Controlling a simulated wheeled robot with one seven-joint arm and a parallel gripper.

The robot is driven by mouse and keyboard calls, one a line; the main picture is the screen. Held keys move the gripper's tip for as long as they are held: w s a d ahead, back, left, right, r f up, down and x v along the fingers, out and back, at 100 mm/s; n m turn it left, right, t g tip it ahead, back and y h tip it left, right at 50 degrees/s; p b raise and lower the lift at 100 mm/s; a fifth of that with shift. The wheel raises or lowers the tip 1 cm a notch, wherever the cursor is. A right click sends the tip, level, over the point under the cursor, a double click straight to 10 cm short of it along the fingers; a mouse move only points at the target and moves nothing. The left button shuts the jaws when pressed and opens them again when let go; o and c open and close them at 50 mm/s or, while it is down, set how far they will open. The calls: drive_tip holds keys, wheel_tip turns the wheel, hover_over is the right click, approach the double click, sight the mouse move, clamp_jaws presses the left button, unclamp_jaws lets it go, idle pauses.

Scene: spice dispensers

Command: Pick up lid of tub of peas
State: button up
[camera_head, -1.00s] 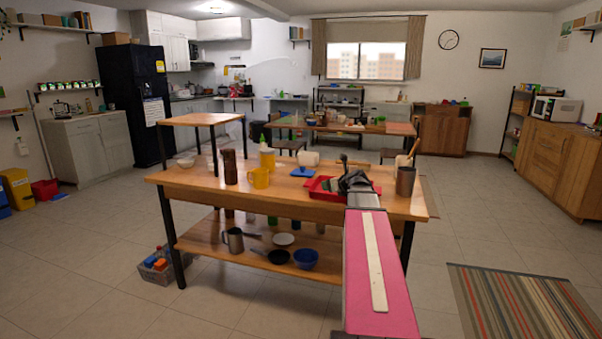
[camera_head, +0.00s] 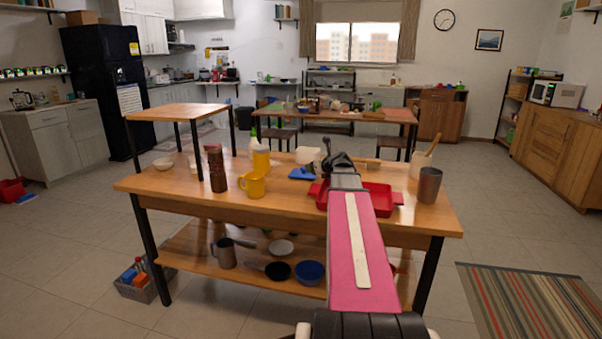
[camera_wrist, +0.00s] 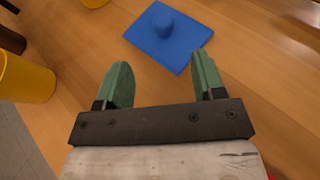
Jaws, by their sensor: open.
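A flat blue square lid with a round knob lies on the wooden table in the wrist view (camera_wrist: 156,47). In the head view the blue lid (camera_head: 301,174) is small, left of my arm. I cannot tell from these frames which tub it belongs to. My gripper (camera_wrist: 161,63) has two green fingers set wide apart, with nothing between them. The lid lies just beyond the fingertips, apart from them. In the head view my gripper end is dark and its fingers cannot be made out.
On the table (camera_head: 300,210) stand a yellow mug (camera_head: 253,185), a brown bottle (camera_head: 216,168), a red tray (camera_head: 378,198) and a grey metal cup (camera_head: 429,185). A raised wooden shelf (camera_head: 178,112) stands at the table's left. Bare wood surrounds the lid's near side.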

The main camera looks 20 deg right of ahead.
sight(304, 171)
drive_tip(key=x, duration=1)
drive_tip(key=shift+w+d, duration=0.2)
drive_tip(key=shift+d, duration=0.05)
drive_tip(key=c, duration=1)
